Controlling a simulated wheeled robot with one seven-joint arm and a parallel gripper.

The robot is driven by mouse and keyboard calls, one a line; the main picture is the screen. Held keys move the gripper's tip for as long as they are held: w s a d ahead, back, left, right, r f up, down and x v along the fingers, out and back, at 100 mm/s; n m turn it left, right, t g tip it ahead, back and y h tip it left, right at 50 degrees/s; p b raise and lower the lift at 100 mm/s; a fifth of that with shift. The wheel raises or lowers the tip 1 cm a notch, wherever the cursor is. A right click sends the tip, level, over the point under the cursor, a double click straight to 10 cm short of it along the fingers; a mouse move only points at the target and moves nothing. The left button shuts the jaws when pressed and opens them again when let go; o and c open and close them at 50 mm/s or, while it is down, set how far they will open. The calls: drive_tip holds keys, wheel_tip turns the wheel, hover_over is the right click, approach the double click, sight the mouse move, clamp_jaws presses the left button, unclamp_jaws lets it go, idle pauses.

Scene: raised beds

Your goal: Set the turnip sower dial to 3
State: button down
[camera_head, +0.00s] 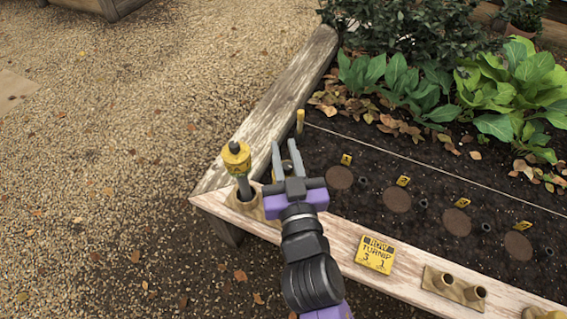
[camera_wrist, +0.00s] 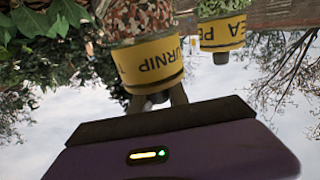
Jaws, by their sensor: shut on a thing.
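A turnip sower (camera_wrist: 150,60) fills the upper middle of the wrist view, upside down in the picture, with mottled seeds and a yellow TURNIP label. My gripper (camera_wrist: 157,101) is shut on its dark end, close to the yellow label. In the head view my gripper (camera_head: 286,150) is over the near left corner of the bed, and what it holds is not clear there. Its dial numbers cannot be read. A yellow-topped sower (camera_head: 237,158) with a dark knob stands in a holder to the left of my gripper. A yellow sign (camera_head: 375,254) reads ROW TURNIP 3 1.
A pea sower (camera_wrist: 222,34) hangs at the upper right in the wrist view. A holder with two tubes (camera_head: 455,284) sits on the bed's front edge. Soil (camera_head: 385,172) with round brown patches and yellow markers lies beyond. Gravel (camera_head: 105,170) at the left is open.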

drive_tip(key=shift+d+f+m+h+b, duration=0.2)
drive_tip(key=shift+m+h+b, duration=0.55)
drive_tip(key=shift+b, duration=1)
drive_tip(key=shift+h+b, duration=0.35)
drive_tip(key=shift+h, duration=0.1)
drive_tip(key=shift+d+r+m+t+h+b, duration=0.1)
drive_tip(key=shift+m+t+h+b, duration=0.2)
drive_tip(key=shift+m+h+b, duration=0.5)
drive_tip(key=h, duration=0.1)
drive_tip(key=m+h+b, duration=0.1)
drive_tip(key=h, duration=0.1)
drive_tip(key=m+h, duration=0.1)
drive_tip(key=shift+d+r+m+h, duration=0.15)
drive_tip(key=shift+d+m+h, duration=0.1)
drive_tip(key=shift+d+h, duration=0.05)
drive_tip(key=shift+s+d+m+g+h, duration=0.1)
drive_tip(key=shift+d+m+g+h, duration=0.1)
drive_tip(key=shift+m+g+h, duration=0.5)
drive_tip(key=shift+d+m+g+h, duration=0.15)
drive_tip(key=shift+m+h, duration=0.35)
drive_tip(key=shift+h, duration=0.6)
drive_tip(key=shift+d, duration=0.1)
drive_tip(key=c, duration=1.3)
unclamp_jaws()
drive_tip(key=shift+o, duration=0.2)
